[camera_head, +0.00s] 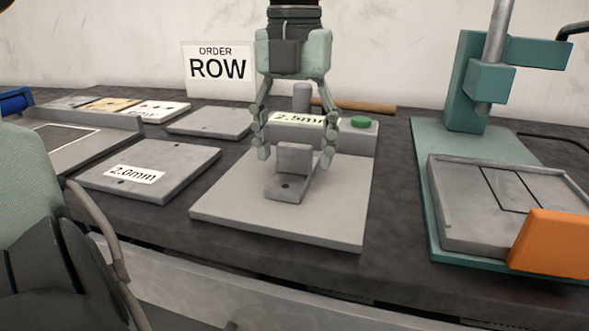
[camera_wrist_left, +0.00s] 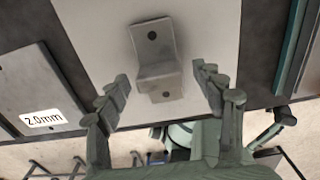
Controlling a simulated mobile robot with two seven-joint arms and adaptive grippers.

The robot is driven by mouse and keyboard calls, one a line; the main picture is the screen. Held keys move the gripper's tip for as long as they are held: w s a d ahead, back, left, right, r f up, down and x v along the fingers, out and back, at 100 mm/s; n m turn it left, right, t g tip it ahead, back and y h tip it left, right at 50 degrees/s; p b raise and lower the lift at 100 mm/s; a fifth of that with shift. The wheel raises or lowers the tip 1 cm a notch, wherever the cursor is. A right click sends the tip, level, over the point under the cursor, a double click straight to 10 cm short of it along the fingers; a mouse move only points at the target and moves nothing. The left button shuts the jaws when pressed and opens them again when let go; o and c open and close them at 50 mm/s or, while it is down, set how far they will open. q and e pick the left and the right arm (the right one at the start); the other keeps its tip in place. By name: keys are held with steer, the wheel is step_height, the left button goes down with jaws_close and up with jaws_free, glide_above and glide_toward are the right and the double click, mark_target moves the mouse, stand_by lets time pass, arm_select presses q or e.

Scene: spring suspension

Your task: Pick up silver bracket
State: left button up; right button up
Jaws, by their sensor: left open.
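The silver bracket (camera_head: 287,184) is a small grey L-shaped piece with a hole in its flat foot. It rests on a pale square plate (camera_head: 335,222), with its upright tab toward the back. In the left wrist view the bracket (camera_wrist_left: 153,45) shows from above, with a hole in each leg. My left gripper (camera_head: 296,153) points down over the bracket, open, with one finger at each side of the upright tab. In the left wrist view its fingertips (camera_wrist_left: 160,77) stand apart from the bracket, with gaps on both sides. My right gripper is not in view.
Behind the plate is a block with a "2.5mm" label and green button (camera_head: 360,122). A "2.0mm" plate (camera_head: 150,168) lies to the left. A green press (camera_head: 480,95) with a grey tray (camera_head: 470,230) and orange block (camera_head: 551,242) stands right. A "ROW" sign (camera_head: 218,70) stands behind.

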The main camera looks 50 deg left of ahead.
arm_select(q)
step_height(320, 180, down, 2)
steer(key=shift+f, duration=0.1)
steer(key=c, duration=1.5)
